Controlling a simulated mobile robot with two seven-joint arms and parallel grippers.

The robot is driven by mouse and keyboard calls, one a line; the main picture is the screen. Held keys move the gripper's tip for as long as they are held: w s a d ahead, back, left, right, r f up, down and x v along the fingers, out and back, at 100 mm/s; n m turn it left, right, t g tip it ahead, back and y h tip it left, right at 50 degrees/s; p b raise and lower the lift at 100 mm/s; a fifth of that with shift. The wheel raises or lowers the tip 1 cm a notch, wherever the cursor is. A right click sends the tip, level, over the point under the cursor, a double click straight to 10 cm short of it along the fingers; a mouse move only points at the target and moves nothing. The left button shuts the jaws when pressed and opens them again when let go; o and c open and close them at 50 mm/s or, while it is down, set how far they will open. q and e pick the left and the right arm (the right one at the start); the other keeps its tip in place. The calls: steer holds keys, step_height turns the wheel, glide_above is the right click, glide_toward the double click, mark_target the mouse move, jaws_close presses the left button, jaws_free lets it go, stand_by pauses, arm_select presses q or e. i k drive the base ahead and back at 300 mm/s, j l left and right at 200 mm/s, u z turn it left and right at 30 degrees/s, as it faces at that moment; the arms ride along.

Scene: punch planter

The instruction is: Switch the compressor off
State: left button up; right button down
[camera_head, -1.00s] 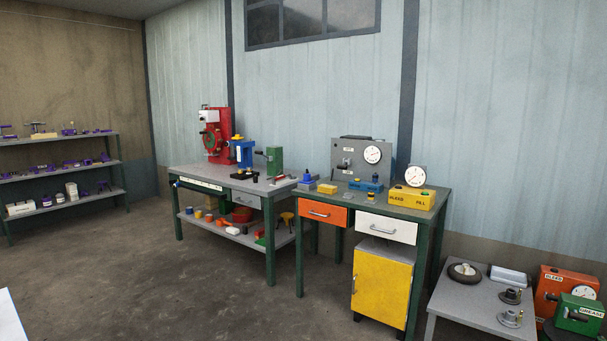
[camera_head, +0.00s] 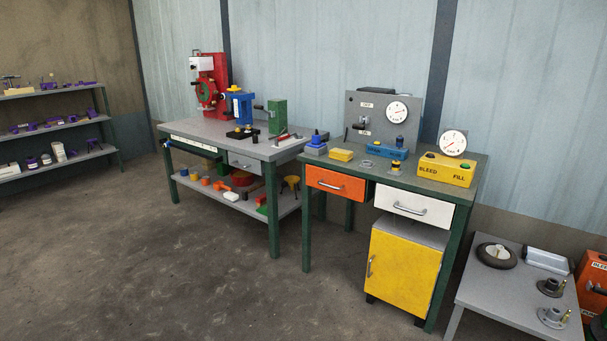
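No object in view carries a readable compressor label, so I cannot tell which thing is the compressor. A grey upright panel (camera_head: 410,105) stands at the back of the right bench. It has a round white gauge (camera_head: 397,112), a small lever (camera_head: 361,125) and small white labels too small to read surely. A yellow box (camera_head: 447,170) marked BLEED and FILL sits in front, with a second gauge (camera_head: 453,144) behind it. An orange box (camera_head: 593,275) is cut off at the right edge. Neither of my grippers is in view.
The right bench (camera_head: 436,190) has an orange drawer (camera_head: 335,184), a white drawer and a yellow cabinet (camera_head: 402,270), all shut. The left bench (camera_head: 205,130) bears a red machine (camera_head: 216,85). A low grey table (camera_head: 490,285) stands at right. The floor in front is clear.

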mark_target(360, 127)
steer(key=i, duration=4.35)
steer(key=z, duration=0.2)
